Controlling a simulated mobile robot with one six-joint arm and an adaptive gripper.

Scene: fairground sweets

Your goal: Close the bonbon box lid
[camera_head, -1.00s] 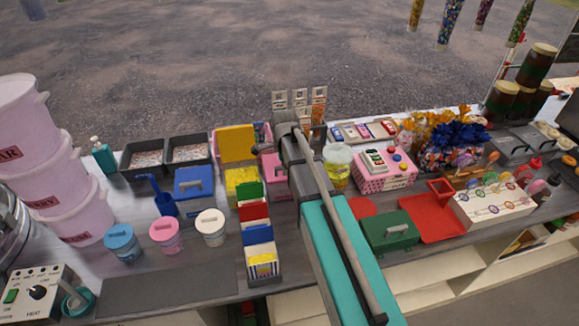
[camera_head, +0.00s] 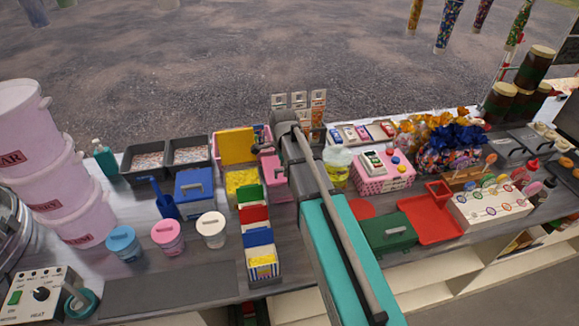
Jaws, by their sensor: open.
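No label names the bonbon box, so I cannot tell for sure which box it is. An open box with yellow contents (camera_head: 242,181) stands left of my arm, and a yellow lid panel (camera_head: 237,146) stands raised behind it. A pink box (camera_head: 272,167) is right beside it, partly hidden by my arm. My arm reaches over the counter from the lower right and bends near the pink box. My gripper does not show; the arm hides that area.
A blue lidded box (camera_head: 194,191) stands left of the yellow box. A row of coloured packets (camera_head: 255,215) is in front. White, pink and blue tubs stand front left. A pink dotted box (camera_head: 384,177), green box (camera_head: 389,230) and red tray (camera_head: 432,219) are on the right.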

